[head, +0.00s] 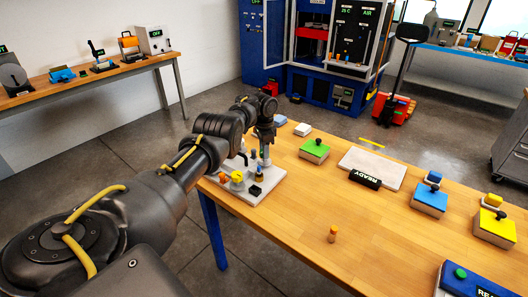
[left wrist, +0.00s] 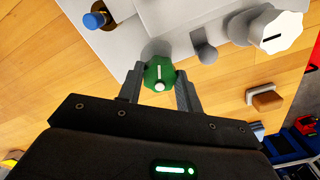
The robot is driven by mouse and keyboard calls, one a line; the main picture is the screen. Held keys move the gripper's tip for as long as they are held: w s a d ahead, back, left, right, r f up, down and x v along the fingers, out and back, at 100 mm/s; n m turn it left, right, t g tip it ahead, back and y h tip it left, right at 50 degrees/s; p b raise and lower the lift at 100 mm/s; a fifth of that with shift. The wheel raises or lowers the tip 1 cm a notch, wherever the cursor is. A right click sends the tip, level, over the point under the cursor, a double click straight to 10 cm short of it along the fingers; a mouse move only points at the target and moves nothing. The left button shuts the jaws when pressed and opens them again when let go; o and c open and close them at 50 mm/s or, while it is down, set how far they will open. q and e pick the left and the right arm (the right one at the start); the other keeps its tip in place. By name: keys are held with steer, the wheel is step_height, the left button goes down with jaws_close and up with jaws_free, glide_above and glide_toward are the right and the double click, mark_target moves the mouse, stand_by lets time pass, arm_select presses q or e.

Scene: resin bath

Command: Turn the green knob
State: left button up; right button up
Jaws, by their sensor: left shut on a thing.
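My left gripper (head: 263,148) reaches down over the far side of a light grey panel (head: 262,194) on the wooden table. In the left wrist view its two fingers (left wrist: 160,84) are on either side of the green knob (left wrist: 159,73) and shut on it. The knob is faceted, with a white pointer line and a pale round spot at its near end. In the head view the gripper mostly hides the knob. My right gripper does not show in either view.
A green block (head: 314,150) and a white READY plate (head: 372,166) lie to the right. The table's near middle is mostly clear.

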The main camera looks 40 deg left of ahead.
arm_select(q)
steer(key=shift+m, duration=0.7)
steer(key=o, duration=1)
step_height(320, 180, up, 11)
steer(key=b, duration=0.1)
steer(key=shift+f, duration=0.1)
